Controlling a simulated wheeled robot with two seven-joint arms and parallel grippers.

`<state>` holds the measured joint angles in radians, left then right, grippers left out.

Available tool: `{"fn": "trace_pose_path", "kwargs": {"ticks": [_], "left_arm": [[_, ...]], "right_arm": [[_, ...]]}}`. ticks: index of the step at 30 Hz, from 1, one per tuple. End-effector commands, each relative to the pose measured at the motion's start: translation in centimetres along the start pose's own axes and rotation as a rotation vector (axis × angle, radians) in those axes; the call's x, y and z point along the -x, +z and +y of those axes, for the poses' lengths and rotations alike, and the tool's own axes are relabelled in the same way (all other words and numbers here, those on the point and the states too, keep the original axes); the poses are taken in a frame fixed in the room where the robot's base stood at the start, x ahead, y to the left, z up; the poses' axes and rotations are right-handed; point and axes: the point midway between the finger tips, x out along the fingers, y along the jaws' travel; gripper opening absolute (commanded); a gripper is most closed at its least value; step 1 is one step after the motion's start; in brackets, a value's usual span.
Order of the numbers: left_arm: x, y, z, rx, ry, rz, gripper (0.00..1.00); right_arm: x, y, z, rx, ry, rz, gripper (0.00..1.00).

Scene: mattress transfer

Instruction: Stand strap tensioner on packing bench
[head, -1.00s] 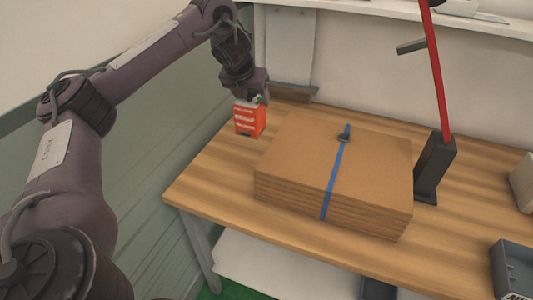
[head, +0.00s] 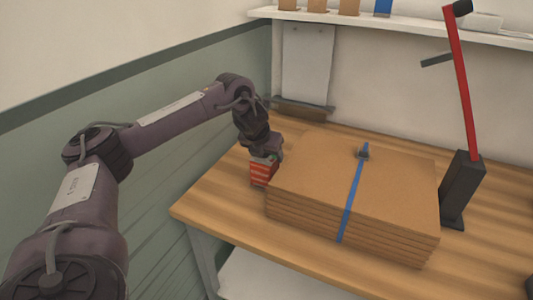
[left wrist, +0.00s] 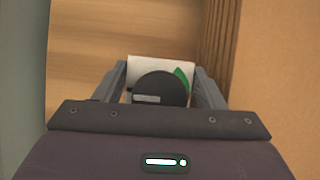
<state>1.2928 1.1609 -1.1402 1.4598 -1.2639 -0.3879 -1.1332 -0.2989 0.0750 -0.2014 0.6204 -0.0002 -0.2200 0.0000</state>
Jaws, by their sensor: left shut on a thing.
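The strap tensioner, as I take it, has a long red lever (head: 464,100) and a dark base (head: 461,190), standing upright on the packing bench (head: 205,205) at the right of the head view. My left gripper (head: 265,155) is shut on a red box with pale stripes (head: 263,173), beside the left side of the cardboard stack. I cannot tell whether the box touches the bench. In the left wrist view, a black round part (left wrist: 160,88) and a white and green top show between the fingers. My right gripper is out of view.
A stack of flat cardboard (head: 345,195) with a blue strap (head: 352,195) and small dark buckle fills the bench's middle. A shelf (head: 400,27) with several small items runs along the back wall. Bare bench lies left of and behind the stack.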

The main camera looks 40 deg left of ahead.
Motion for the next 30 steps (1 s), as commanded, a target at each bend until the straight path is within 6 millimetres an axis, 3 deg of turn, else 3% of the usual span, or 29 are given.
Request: {"fn": "trace_pose_path", "kwargs": {"ticks": [10, 11, 12, 23, 30], "left_arm": [[-0.1, 0.0, -0.1, 0.001, -0.002, -0.004, 0.00], [-0.2, -0.1, 0.0, 0.000, 0.000, 0.000, 0.68], [-0.2, -0.1, 0.0, 0.000, 0.000, 0.001, 0.73], [0.3, 0.1, 0.0, 0.000, -0.001, -0.001, 0.73], [4.4, 0.1, 0.0, -0.001, -0.002, -0.005, 0.73]], "right_arm": [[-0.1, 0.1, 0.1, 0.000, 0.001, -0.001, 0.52], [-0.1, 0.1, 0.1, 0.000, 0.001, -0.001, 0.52], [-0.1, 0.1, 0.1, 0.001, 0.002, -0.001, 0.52], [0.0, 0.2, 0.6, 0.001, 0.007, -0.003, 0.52], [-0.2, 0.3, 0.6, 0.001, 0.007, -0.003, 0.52]]}}
